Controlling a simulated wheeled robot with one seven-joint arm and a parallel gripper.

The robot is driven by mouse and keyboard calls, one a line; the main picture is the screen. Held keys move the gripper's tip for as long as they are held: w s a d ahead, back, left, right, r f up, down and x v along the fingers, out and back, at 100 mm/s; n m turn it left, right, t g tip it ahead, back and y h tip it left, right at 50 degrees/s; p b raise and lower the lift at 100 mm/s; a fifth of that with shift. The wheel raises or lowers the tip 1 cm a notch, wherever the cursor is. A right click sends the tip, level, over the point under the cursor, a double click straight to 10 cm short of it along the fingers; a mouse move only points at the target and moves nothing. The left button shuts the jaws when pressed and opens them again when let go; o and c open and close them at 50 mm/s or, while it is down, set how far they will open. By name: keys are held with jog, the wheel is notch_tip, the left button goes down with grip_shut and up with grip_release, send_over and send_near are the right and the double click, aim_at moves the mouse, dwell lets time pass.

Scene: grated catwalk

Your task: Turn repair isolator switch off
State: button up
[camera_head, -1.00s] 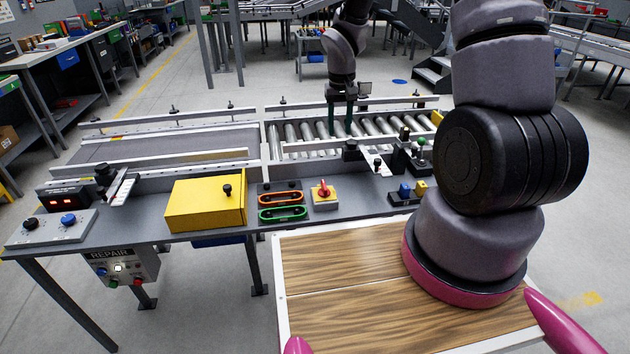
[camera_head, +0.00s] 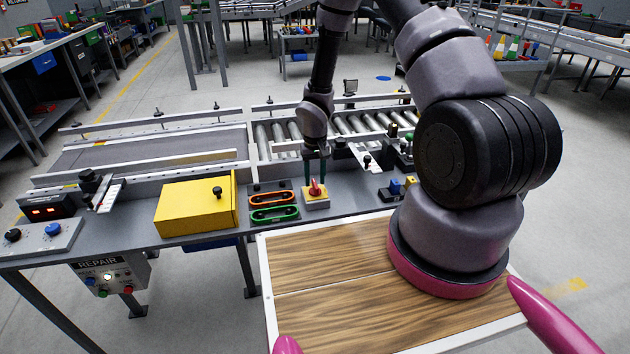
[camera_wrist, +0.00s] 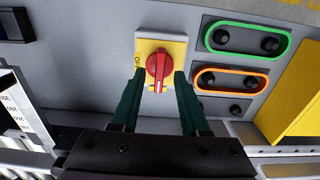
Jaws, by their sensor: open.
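The isolator switch is a red rotary knob (camera_head: 315,189) on a yellow plate over a grey box (camera_head: 317,203), on the grey bench. In the wrist view the red knob (camera_wrist: 159,70) lies between and just beyond my gripper's green fingertips, its long handle pointing along the gap between them. The yellow plate (camera_wrist: 149,48) bears small marks at its left edge. My gripper (camera_wrist: 154,82) is open, one finger on each side of the knob; I cannot tell whether they touch it. In the head view my gripper (camera_head: 315,170) comes down over the switch from behind.
Orange (camera_head: 273,198) and green (camera_head: 275,214) oval-framed button pairs sit just left of the switch, with a yellow box (camera_head: 194,205) further left. A roller conveyor (camera_head: 285,135) runs behind. A REPAIR panel (camera_head: 107,273) hangs below the bench.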

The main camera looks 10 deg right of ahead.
jog(key=shift+f, duration=0.5)
grip_shut()
